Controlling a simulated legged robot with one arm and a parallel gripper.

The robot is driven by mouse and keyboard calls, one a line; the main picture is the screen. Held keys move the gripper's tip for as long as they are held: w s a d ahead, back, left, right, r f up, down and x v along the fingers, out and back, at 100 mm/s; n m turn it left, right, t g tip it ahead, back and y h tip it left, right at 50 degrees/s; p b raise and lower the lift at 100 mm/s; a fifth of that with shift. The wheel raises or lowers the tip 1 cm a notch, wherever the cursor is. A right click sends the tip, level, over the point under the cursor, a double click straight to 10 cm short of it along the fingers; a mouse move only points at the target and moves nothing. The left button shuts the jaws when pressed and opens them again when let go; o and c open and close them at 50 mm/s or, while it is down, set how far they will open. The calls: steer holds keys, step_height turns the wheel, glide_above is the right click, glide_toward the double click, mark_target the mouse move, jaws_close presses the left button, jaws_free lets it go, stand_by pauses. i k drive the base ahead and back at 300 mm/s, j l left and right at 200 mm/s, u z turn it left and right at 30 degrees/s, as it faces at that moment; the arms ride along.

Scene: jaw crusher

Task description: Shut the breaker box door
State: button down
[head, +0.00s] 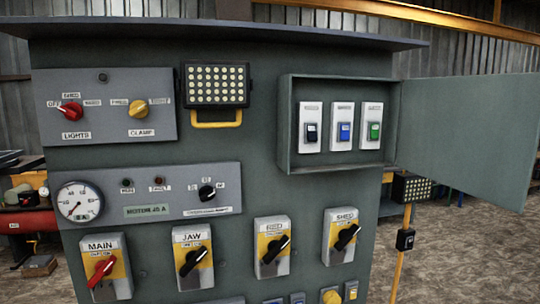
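The breaker box (284,128) is a grey box on the upper right of the control panel. Inside it are three white breaker plates with a black switch (311,132), a blue switch (345,131) and a green switch (374,131). The breaker box door (468,135) is a flat grey-green plate. It stands wide open, swung out to the right from the box's right edge, past the panel's side. My gripper is not in view.
The panel (250,180) carries red, yellow and black rotary knobs, a gauge (78,202) and a lamp with a yellow handle (216,85). A roof ledge (220,30) overhangs the top. A lamp on a yellow stand (403,240) is below the door. Open gravel ground lies at right.

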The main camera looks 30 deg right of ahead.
mark_target(478, 136)
steer(key=k+l, duration=0.1)
steer(key=l, duration=0.3)
steer(key=k+l+u, duration=0.1)
steer(key=l, duration=0.3)
steer(key=k+l, duration=0.1)
steer(key=l, duration=0.3)
steer(key=l+u, duration=0.15)
steer(key=l, duration=0.6)
steer(key=l+u, duration=0.15)
steer(key=l, duration=0.55)
steer(key=k+l+u, duration=0.15)
steer(key=l, duration=0.55)
